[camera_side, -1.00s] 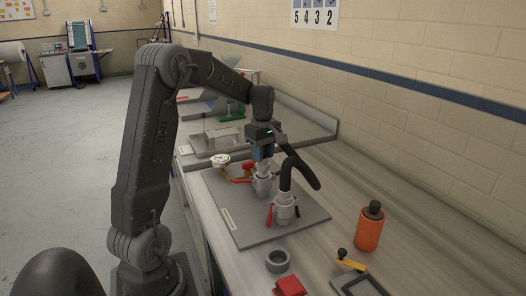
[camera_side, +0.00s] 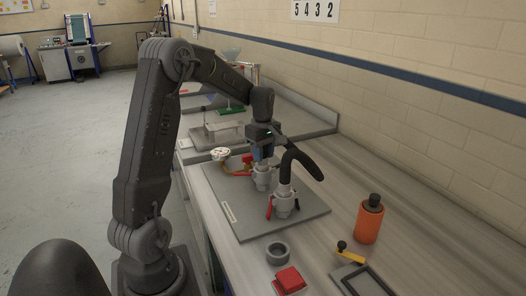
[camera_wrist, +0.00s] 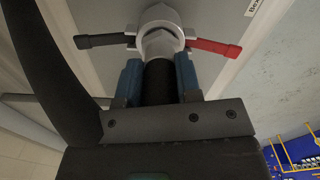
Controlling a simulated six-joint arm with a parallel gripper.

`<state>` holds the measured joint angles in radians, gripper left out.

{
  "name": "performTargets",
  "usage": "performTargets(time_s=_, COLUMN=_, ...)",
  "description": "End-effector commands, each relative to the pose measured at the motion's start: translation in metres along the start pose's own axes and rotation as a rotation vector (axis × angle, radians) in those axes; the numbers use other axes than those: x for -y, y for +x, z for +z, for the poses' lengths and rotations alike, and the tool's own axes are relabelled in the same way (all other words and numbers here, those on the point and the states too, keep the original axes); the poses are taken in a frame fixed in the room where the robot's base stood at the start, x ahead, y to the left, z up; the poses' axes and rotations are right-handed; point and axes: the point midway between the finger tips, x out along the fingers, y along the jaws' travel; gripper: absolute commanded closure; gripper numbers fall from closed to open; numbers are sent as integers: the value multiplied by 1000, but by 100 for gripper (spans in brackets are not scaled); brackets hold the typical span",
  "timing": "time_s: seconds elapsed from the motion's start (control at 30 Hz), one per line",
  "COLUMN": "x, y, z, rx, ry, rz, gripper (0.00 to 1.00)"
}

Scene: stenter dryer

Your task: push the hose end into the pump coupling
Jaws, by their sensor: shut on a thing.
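My gripper (camera_side: 263,152) is shut on a black hose end (camera_wrist: 159,82), which sits between its two blue fingers in the wrist view. A pale grey hex fitting (camera_wrist: 159,43) tips the hose end and points at a round pale coupling (camera_wrist: 158,14). The fitting overlaps the coupling's mouth. I cannot tell how deep it is. The coupling has one black lever (camera_wrist: 103,40) and one red lever (camera_wrist: 214,47), both spread outward.
A gauge (camera_side: 221,153) stands to the left.

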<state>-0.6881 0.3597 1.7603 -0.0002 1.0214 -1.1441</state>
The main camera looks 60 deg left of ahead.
Motion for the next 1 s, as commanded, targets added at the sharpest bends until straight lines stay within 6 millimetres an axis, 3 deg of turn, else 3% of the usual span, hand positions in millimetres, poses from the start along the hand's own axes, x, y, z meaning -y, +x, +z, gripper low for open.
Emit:
performTargets(time_s=0.17, x=0, y=4, z=0, rx=0, ry=0, rz=0, gripper=92)
performTargets(time_s=0.2, x=0, y=4, z=0, rx=0, ry=0, rz=0, gripper=67)
performTargets(time_s=0.5, x=0, y=4, z=0, rx=0, ry=0, rz=0, gripper=39)
performTargets(time_s=0.77, x=0, y=3, z=0, rx=0, ry=0, rz=-1, gripper=39)
performTargets(time_s=1.0, x=0, y=-27, z=0, rx=-2, ry=0, rz=5, gripper=39)
